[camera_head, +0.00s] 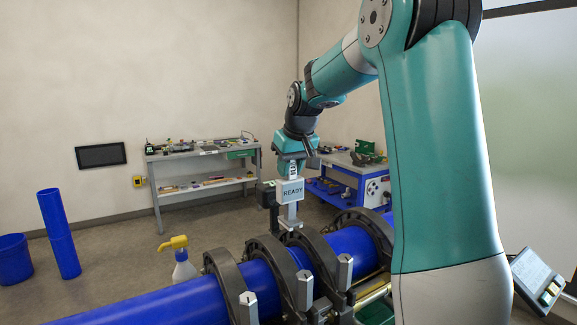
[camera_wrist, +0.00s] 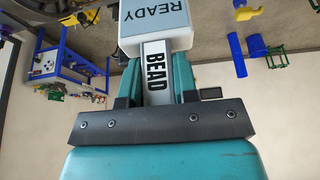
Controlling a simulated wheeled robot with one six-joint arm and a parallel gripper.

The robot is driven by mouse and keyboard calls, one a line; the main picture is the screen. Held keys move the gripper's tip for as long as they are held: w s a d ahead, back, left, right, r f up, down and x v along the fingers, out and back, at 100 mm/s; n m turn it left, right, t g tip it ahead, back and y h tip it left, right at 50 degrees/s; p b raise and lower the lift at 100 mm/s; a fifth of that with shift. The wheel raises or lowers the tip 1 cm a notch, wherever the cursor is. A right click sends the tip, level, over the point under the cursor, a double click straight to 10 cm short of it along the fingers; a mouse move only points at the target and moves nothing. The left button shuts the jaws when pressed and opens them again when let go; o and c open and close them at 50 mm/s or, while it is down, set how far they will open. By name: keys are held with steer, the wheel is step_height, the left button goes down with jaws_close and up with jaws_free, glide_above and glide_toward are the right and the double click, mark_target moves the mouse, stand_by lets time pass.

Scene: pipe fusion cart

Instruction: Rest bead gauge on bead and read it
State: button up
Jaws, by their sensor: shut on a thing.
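The bead gauge (camera_head: 291,191) is a pale grey block whose display reads READY. My gripper (camera_head: 293,158) is shut on its stem and holds it roughly upright above the blue pipe (camera_head: 192,303). In the wrist view my gripper (camera_wrist: 157,88) has one finger on each side of the stem, labelled BEAD, and the gauge's head (camera_wrist: 156,22) reads READY. The gauge's foot is just above or behind the dark clamp rings (camera_head: 318,258); I cannot tell whether it touches anything. The weld bead cannot be made out.
A yellow-topped spray bottle (camera_head: 184,268) stands left of the clamps. A grey workbench (camera_head: 205,155) and a blue cart (camera_head: 345,178) stand behind. Blue pipe pieces (camera_head: 59,235) stand at left. A tilted control panel (camera_head: 537,278) is at right. Floor between is clear.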

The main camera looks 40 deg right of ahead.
mark_target(290, 201)
steer(key=shift+f+b, duration=2.65)
steer(key=shift+f, duration=1.25)
steer(key=shift+f+b, duration=0.45)
steer(key=shift+f, duration=0.15)
steer(key=shift+s+f, duration=0.1)
steer(key=shift+f, duration=0.15)
stand_by(0.9)
steer(key=shift+r+p, duration=2.9)
steer(key=shift+r, duration=0.8)
